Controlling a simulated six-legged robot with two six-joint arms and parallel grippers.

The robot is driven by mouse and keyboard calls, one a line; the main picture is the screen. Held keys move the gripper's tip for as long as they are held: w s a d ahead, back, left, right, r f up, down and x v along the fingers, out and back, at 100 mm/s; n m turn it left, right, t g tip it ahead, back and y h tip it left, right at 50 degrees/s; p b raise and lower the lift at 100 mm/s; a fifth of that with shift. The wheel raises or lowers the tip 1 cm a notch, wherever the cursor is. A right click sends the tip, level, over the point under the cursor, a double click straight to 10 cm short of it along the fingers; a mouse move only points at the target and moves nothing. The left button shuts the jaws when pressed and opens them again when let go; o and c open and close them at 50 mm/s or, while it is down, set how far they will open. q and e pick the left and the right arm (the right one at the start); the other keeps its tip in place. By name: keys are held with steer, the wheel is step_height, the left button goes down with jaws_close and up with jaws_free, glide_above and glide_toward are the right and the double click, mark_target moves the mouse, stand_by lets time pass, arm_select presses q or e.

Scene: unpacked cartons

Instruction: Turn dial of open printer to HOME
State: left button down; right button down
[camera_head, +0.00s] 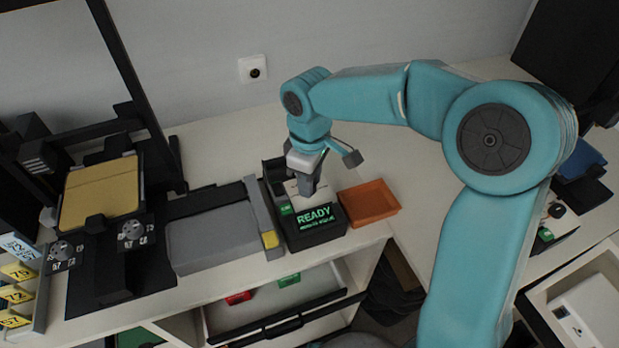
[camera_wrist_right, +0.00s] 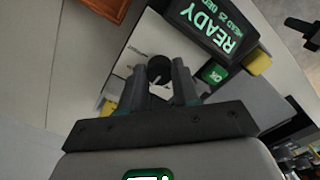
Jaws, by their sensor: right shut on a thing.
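The open-frame printer (camera_head: 109,150) stands at the left of the head view, with a yellow bed (camera_head: 100,194). Two round dials, the left one (camera_head: 63,250) and the right one (camera_head: 132,229), sit at its front; their markings are too small to read surely. My right gripper (camera_head: 307,188) is far to their right, pointing down over a black unit with a green READY display (camera_head: 316,215). In the wrist view its fingers (camera_wrist_right: 168,84) are shut around a dark round piece (camera_wrist_right: 160,66), with a small white part below; which object this is cannot be told. My left gripper is out of view.
A grey box (camera_head: 214,235) lies between the printer and the READY unit. An orange tray (camera_head: 368,202) is right of the unit. An open drawer (camera_head: 270,304) below the table edge holds red and green items. A wall socket (camera_head: 253,69) is behind.

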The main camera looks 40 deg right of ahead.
steer(key=shift+w+r, duration=0.1)
steer(key=shift+r, duration=0.05)
steer(key=c, duration=1)
jaws_free()
steer(key=shift+o, duration=0.9)
step_height(320, 180, up, 16)
steer(key=p, duration=0.1)
steer(key=shift+r+p, duration=0.15)
steer(key=shift+p, duration=0.15)
